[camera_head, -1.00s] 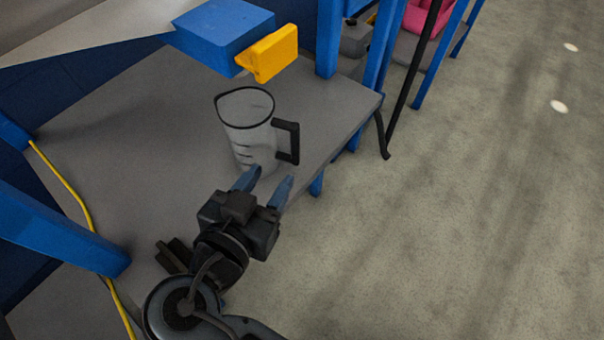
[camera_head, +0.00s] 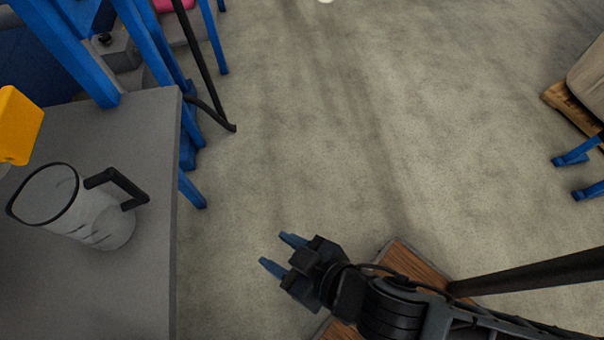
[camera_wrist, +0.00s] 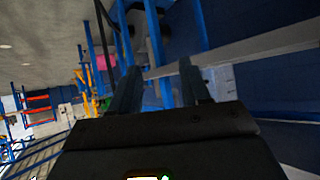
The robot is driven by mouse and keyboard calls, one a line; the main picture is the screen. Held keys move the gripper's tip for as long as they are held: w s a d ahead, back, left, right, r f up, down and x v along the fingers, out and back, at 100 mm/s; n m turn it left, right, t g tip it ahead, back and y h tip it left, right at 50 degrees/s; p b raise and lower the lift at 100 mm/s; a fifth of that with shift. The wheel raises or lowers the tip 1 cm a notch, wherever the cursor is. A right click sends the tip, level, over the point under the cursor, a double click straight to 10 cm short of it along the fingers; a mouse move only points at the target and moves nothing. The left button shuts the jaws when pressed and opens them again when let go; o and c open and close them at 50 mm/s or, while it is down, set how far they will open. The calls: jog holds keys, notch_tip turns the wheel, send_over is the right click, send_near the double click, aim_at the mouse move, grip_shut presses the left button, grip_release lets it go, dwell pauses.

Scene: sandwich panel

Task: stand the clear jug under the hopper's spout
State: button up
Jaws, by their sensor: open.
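The clear jug (camera_head: 88,215) with black rim and black handle stands on the grey table (camera_head: 150,270) at the left of the head view, its handle toward the table's right edge. A yellow piece (camera_head: 17,125), which looks like the hopper's spout, shows at the far left edge. It is close to the jug's rim; I cannot tell if the rim is straight below it. The hopper itself is out of the head view. My gripper (camera_head: 274,253) is open and empty, over the floor to the right of the table, well apart from the jug. It also shows in the wrist view (camera_wrist: 158,85).
Blue frame posts (camera_head: 140,45) and a black leaning pole (camera_head: 203,60) stand behind the table. A wooden pallet (camera_head: 575,108) with a load is at the far right. The concrete floor (camera_head: 350,130) between is clear.

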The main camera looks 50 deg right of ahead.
jog(key=s+d+r+m+t+h, duration=0.1)
jog(key=s+d+r+t, duration=0.3)
jog(key=s+d+r, duration=0.8)
notch_tip(320, 180, up, 3)
jog(key=shift+s+d+r+h, duration=0.1)
jog(key=shift+s+d+h, duration=0.2)
dwell(0.7)
